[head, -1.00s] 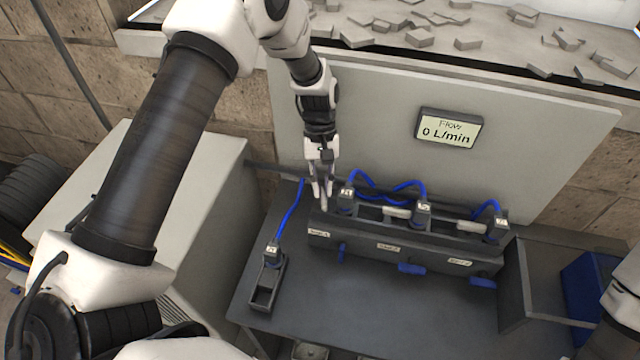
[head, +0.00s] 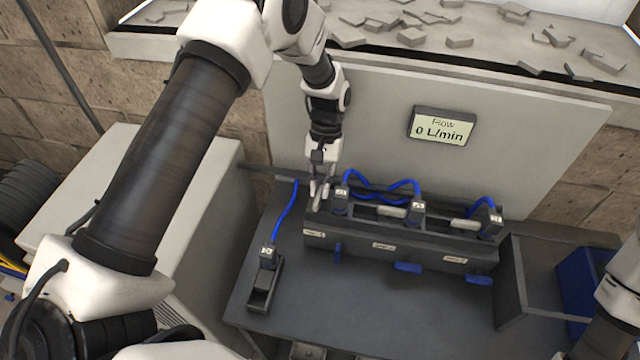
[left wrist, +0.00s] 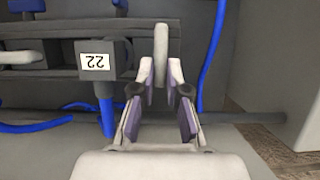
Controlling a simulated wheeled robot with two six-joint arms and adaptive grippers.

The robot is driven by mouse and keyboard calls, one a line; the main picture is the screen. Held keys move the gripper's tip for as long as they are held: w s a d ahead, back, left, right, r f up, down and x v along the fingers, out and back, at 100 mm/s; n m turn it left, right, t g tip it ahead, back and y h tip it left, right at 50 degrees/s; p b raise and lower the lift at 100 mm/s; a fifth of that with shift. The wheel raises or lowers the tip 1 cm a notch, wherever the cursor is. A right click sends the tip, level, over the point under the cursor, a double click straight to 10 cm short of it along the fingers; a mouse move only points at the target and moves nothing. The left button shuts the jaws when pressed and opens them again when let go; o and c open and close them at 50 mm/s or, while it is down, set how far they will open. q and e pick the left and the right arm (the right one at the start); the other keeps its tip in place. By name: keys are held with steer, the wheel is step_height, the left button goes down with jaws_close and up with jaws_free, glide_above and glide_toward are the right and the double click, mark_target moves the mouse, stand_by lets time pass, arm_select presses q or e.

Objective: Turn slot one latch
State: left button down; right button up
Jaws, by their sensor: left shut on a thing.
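A dark rack (head: 345,243) with several slots stands on the grey bench. My left gripper (head: 319,192) is at the rack's left end, pointing down. In the left wrist view its two fingers (left wrist: 160,88) are closed around a pale grey bar, the slot one latch (left wrist: 161,45). In the head view the latch (head: 316,206) is partly hidden by the fingers. Two similar pale bars lie lengthwise in the other slots, the middle one (head: 391,211) and the right one (head: 465,224). My right gripper is out of the picture.
Several labelled connectors with blue hoses stand on the rack, one labelled 22 (left wrist: 95,60) beside my gripper. Blue handles (head: 408,267) stick out in front. Another connector sits in a small holder (head: 262,290) on the left. A display (head: 442,126) reads 0 L/min.

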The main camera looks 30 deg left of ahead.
arm_select(q)
steer(key=c, duration=1.2)
jaws_free()
steer(key=shift+f, duration=0.1)
steer(key=shift+w, duration=0.1)
steer(key=v, duration=1.2)
steer(key=shift+w, duration=0.1)
